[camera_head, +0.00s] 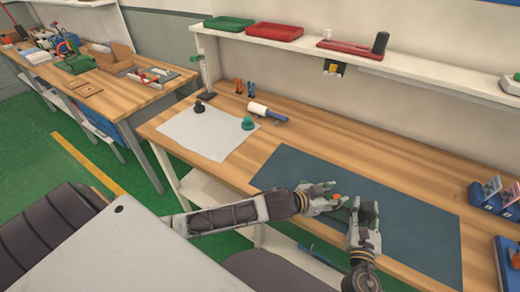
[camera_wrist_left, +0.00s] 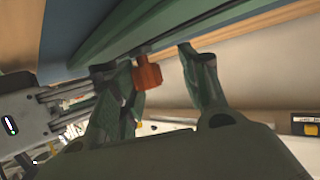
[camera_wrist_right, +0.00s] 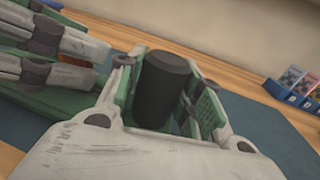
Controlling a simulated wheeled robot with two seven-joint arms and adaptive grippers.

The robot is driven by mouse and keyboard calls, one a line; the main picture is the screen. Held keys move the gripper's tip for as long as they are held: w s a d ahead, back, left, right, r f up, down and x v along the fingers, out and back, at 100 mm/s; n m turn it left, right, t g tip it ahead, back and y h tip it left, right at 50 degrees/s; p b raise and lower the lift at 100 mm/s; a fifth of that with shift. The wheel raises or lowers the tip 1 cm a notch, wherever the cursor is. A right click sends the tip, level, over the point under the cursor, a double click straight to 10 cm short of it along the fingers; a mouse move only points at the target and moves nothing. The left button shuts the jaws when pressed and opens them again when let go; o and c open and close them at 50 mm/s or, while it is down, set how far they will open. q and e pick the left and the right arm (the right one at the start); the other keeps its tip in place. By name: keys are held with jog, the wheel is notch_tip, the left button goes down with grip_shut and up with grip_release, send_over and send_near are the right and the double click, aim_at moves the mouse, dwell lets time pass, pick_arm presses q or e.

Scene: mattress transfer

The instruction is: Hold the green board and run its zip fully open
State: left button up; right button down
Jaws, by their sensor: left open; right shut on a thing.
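The green board (camera_head: 343,214) lies on the dark blue mat, mostly hidden by my grippers; its edge crosses the top of the left wrist view (camera_wrist_left: 120,38). The orange zip pull (camera_wrist_left: 147,76) hangs at this edge, and a bit of it shows in the head view (camera_head: 337,199). My left gripper (camera_head: 325,198) is open, with its fingers on either side of the pull (camera_wrist_left: 165,85). My right gripper (camera_head: 363,216) is shut on a black cylindrical grip (camera_wrist_right: 163,88), which stands between its fingers.
The dark blue mat (camera_head: 415,215) covers the front of the wooden bench. Blue holders (camera_head: 492,197) stand at the right. A shelf (camera_head: 300,47) runs behind. My two grippers are close together.

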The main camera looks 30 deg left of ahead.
pick_arm(q)
jog(key=shift+v, duration=6.2)
jog(key=w+a+y, duration=0.1)
jog(key=w+a, duration=0.1)
jog(key=a, duration=0.1)
jog(key=w+a+f+t, duration=0.1)
jog(key=w+a, duration=0.2)
jog(key=w+a+f+t+y, duration=0.1)
jog(key=w+a, duration=0.1)
jog(key=a, duration=0.2)
jog(key=shift+w+m+y, duration=0.2)
jog(key=shift+m+y, duration=0.1)
jog(key=w+a, duration=0.1)
jog(key=a, duration=0.3)
jog(key=w+a+m+t+y, duration=0.1)
jog(key=w+a, duration=0.1)
jog(key=a, duration=0.2)
jog(key=w+a+y, duration=0.1)
jog(key=w+a, duration=0.1)
jog(key=a, duration=0.2)
jog(key=shift+w+a+f+t, duration=0.25)
jog(key=shift+a+t, duration=0.1)
jog(key=shift+t, duration=0.05)
jog(key=shift+w+a+y, duration=0.2)
jog(key=shift+a+y, duration=0.1)
jog(key=shift+a, duration=0.4)
jog(key=shift+r, duration=0.1)
